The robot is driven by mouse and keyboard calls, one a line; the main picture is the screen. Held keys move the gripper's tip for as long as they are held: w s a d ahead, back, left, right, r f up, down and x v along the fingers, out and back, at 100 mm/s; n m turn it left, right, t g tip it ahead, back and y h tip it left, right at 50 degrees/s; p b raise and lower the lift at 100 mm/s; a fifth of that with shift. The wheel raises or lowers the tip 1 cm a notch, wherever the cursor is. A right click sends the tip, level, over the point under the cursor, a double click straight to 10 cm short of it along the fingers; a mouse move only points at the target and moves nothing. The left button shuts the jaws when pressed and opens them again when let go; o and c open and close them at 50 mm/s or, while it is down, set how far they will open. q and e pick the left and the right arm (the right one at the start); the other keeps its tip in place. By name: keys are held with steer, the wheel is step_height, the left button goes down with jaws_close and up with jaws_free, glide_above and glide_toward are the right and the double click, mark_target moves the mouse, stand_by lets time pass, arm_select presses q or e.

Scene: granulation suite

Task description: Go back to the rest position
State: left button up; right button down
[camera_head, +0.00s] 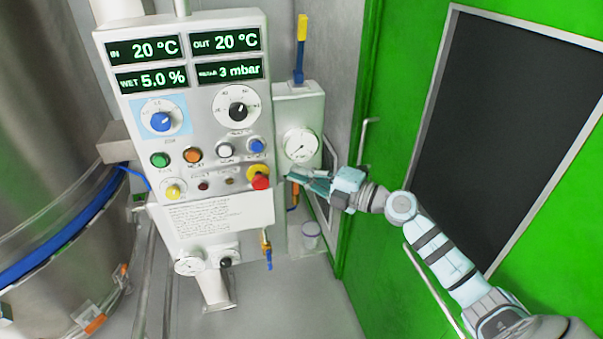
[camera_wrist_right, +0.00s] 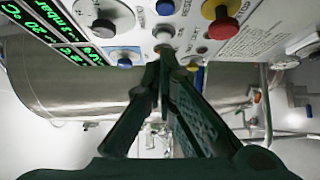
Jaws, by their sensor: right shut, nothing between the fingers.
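My right gripper (camera_head: 298,177) is in front of the control panel's right edge in the head view, close to the red emergency button (camera_head: 260,181) on its yellow collar. Its fingers are together and hold nothing. In the right wrist view the shut fingertips (camera_wrist_right: 164,62) point toward the panel, just below a white button (camera_wrist_right: 164,33). I cannot tell from this view whether they touch it. My right arm reaches in from the lower right. My left gripper is not in the head view.
The control panel (camera_head: 213,85) carries displays, knobs and buttons. A gauge box (camera_head: 298,115) with a yellow-and-blue lever (camera_head: 300,50) stands to its right. A green door (camera_head: 395,150) with a handle is beside my right arm. A steel vessel (camera_head: 50,130) fills the left.

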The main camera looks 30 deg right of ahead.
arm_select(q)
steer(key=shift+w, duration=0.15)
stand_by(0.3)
